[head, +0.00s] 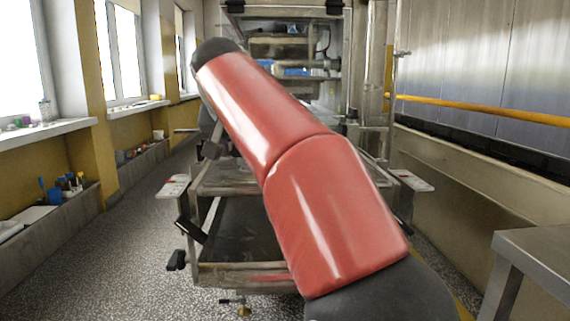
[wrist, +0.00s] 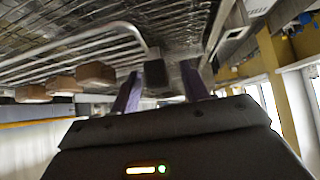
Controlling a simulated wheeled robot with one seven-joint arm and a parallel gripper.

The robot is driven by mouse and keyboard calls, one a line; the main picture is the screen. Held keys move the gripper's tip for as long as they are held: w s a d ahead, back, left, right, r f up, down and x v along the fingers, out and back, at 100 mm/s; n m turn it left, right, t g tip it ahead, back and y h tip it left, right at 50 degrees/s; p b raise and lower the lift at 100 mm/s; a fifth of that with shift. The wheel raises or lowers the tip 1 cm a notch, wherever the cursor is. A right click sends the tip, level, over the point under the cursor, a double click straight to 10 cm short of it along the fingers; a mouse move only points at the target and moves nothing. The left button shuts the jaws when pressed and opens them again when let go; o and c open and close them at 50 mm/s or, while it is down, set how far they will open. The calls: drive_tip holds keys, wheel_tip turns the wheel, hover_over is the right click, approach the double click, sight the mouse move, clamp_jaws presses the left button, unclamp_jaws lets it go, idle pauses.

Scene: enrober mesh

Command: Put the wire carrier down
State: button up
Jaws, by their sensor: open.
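In the wrist view, which looks upside down, my gripper (wrist: 162,70) has its two purple fingers apart. A small dark block (wrist: 155,73) shows between the fingertips, apart from both as far as I can see. A bent metal tube (wrist: 85,38) runs beside a wire mesh (wrist: 60,22), seemingly the wire carrier, and ends near the dark block. Several brown blocks (wrist: 95,73) sit along the mesh. I cannot tell what bears the carrier. In the head view my red arm hides the gripper and most of the work area.
A metal machine frame (head: 240,274) with a dark lower tray (head: 236,232) stands ahead. Windows, a sill (head: 40,134) and a low ledge with bottles line the left. A steel table (head: 545,250) and a yellow rail (head: 480,108) are at right. Speckled floor is clear at left.

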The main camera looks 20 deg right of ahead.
drive_tip(key=c, duration=0.9)
clamp_jaws()
drive_tip(key=shift+r, duration=0.15)
